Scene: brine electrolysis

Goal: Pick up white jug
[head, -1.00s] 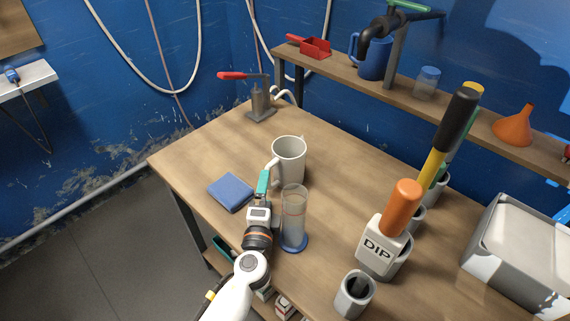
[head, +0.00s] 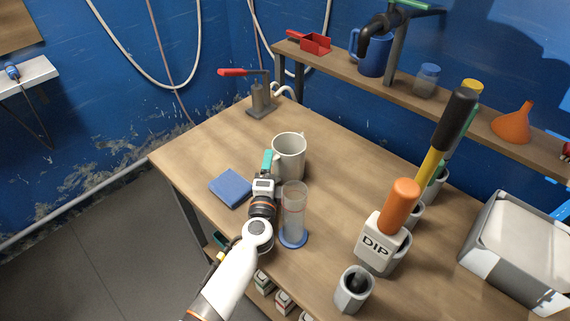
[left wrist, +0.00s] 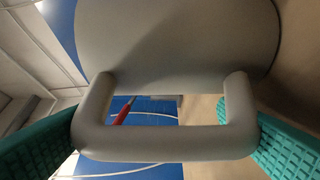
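The white jug (head: 290,157) stands upright on the wooden table, its handle on the left side facing my left gripper (head: 267,163). In the left wrist view the jug's grey-looking body (left wrist: 180,45) fills the top, and its handle (left wrist: 165,142) spans the middle. The teal finger pads of my left gripper (left wrist: 166,140) stand wide apart, one at each end of the handle. The gripper is open; whether a pad touches the handle I cannot tell. My right gripper is not in view.
A clear cylinder on a blue base (head: 293,215) stands close to the right of my left wrist. A blue folded cloth or pad (head: 230,187) lies to its left. A DIP holder (head: 378,245) stands at right. A grey press with a red lever (head: 260,98) is behind.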

